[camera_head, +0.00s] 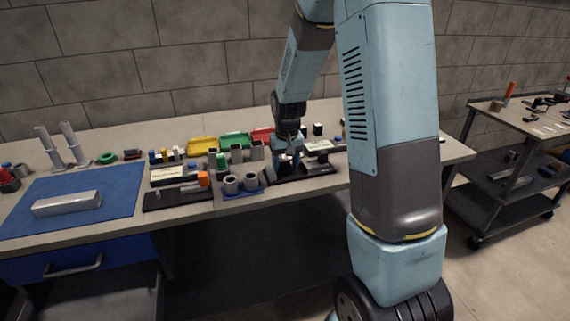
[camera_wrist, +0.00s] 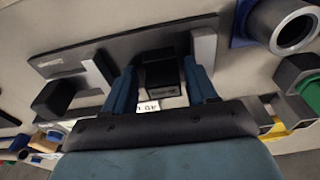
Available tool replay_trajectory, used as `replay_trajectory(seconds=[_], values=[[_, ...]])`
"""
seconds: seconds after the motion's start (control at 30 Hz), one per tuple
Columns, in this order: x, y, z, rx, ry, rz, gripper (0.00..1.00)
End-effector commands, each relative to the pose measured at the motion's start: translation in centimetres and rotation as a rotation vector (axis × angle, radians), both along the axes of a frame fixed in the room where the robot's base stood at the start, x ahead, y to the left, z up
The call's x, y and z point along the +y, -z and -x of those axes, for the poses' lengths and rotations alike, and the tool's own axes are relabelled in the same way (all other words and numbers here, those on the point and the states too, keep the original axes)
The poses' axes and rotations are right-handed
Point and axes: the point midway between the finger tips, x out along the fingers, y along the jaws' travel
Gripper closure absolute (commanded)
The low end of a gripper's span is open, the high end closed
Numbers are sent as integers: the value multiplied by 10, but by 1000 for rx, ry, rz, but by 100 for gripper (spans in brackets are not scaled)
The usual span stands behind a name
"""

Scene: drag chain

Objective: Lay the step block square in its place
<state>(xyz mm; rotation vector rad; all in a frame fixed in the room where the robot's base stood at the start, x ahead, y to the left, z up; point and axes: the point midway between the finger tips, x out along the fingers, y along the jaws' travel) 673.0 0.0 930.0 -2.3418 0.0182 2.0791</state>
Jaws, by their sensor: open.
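My gripper (camera_head: 288,157) is low over the bench, above a long black base plate (camera_head: 318,171). In the wrist view my gripper (camera_wrist: 160,72) is open, its two blue fingers apart. A small dark block (camera_wrist: 158,66), perhaps the step block, shows between the fingers; I cannot tell whether they touch it. The base plate (camera_wrist: 130,43) lies beyond the fingertips. Grey metal uprights stand on it, one at left (camera_wrist: 97,72) and one at right (camera_wrist: 204,47). The block's underside and exact seating are hidden.
Grey ring parts (camera_head: 240,183) on a blue base stand left of the gripper; one ring (camera_wrist: 294,30) is close in the wrist view. A white label card (camera_wrist: 150,106) and black blocks (camera_wrist: 54,97) are nearby. A blue mat (camera_head: 100,215) holds a metal bar (camera_head: 67,203).

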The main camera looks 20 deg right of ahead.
Motion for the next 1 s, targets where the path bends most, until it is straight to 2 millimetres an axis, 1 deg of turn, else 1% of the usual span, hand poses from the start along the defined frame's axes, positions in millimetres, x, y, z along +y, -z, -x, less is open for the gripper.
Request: replay_trajectory(seconds=[0.03, 0.27, 0.37, 0.47, 0.57, 0.9, 1.0], values=[[4, 0, 0, 0, -4, -3, 29], [5, 0, 0, 1, -6, -3, 29], [6, -5, 0, -1, -7, -4, 29], [6, -15, 1, -2, -7, -4, 29], [5, -31, 3, -4, -7, -4, 29], [2, -97, 10, -4, -3, -2, 29], [1, -112, 13, -2, -2, -2, 29]])
